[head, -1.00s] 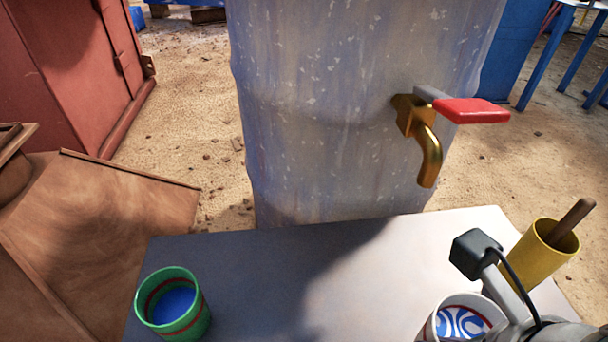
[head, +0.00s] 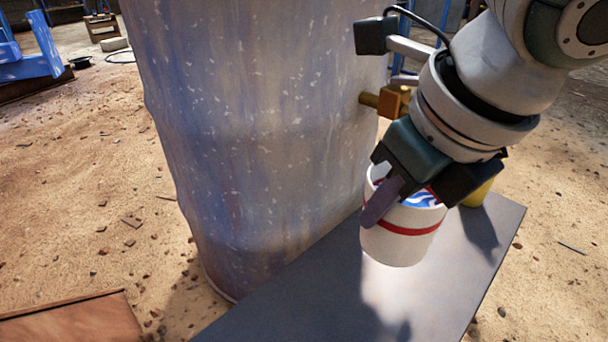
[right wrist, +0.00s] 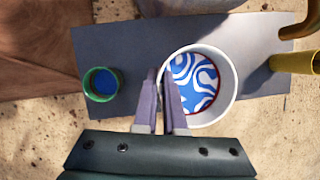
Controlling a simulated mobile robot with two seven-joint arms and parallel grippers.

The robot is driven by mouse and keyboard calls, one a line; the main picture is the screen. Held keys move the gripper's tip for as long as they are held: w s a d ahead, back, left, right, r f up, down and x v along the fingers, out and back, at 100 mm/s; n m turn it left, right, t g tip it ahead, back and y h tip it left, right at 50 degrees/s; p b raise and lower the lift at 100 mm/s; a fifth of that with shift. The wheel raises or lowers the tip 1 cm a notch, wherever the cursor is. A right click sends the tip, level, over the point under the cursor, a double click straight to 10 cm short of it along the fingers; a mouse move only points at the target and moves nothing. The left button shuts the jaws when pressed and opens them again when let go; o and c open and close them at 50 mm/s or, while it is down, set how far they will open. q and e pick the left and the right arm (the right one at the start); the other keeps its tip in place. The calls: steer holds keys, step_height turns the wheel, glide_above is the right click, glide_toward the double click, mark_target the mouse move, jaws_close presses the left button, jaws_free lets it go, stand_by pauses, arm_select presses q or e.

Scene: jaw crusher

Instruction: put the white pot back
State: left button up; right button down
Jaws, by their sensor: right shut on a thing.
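The white pot (head: 398,243) has a red band outside and a blue-and-white swirled inside. It is upright, and my right gripper (head: 382,197) is shut on its rim wall. One purple finger shows outside the wall; the other is mostly hidden in the head view. The pot appears raised above the grey table (head: 300,315). In the right wrist view the pot (right wrist: 227,84) is beside the fingers (right wrist: 163,92), over the table (right wrist: 130,42), and looks much larger than the green cup (right wrist: 101,84). My left gripper is not in view.
A large speckled drum (head: 250,130) with a brass tap (head: 388,101) stands close behind the table and left of my arm. A yellow cup (head: 478,194), partly hidden, stands behind the pot; it also shows in the right wrist view (right wrist: 293,62).

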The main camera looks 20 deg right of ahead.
steer(key=f+b, duration=0.5)
steer(key=f, duration=0.4)
steer(key=f+b, duration=0.6)
steer(key=f, duration=0.3)
steer(key=shift+d+f, duration=0.2)
steer(key=shift+f, duration=0.2)
steer(key=shift+r, duration=0.15)
steer(key=c, duration=1)
jaws_free()
